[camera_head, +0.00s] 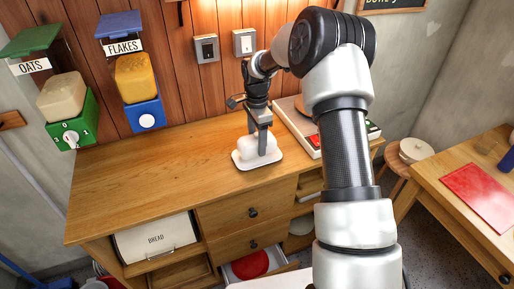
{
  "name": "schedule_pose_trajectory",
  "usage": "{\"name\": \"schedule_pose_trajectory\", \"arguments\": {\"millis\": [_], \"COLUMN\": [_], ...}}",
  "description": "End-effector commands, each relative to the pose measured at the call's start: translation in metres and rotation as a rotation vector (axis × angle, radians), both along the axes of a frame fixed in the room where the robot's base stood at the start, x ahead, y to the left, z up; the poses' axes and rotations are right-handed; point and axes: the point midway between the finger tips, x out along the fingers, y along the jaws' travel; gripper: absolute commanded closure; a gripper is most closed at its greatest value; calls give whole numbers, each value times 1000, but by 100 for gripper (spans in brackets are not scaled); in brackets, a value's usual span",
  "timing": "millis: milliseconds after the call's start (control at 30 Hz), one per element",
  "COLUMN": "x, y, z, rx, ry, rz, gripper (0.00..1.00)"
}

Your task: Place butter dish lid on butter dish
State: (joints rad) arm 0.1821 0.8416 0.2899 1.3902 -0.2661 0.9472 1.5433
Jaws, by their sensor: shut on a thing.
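The butter dish (241,163) is a flat white tray with rounded corners. It sits on the wooden counter near its right part. The butter dish lid (247,147) is white and rounded, and it is over the tray. Whether it rests fully on the tray or hangs slightly above cannot be told at this size. My gripper (262,147) points down over the dish and is shut on the lid. One dark grey finger shows in front of the lid; the other finger is hidden behind it.
The counter (145,175) is clear on the left. Oats (67,112) and flakes (137,79) dispensers hang on the wall. A lower drawer (284,268) is open with a red item (250,264).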

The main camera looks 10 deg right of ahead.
Motion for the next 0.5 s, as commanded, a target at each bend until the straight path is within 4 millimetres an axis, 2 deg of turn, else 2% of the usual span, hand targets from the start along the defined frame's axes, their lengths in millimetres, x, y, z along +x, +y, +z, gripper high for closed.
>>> {"name": "schedule_pose_trajectory", "arguments": {"millis": [200,500], "x": [-1,0], "y": [0,0], "z": [-30,-34], "rx": [2,0], "ry": [2,0], "rz": [1,1], "gripper": [71,71]}}
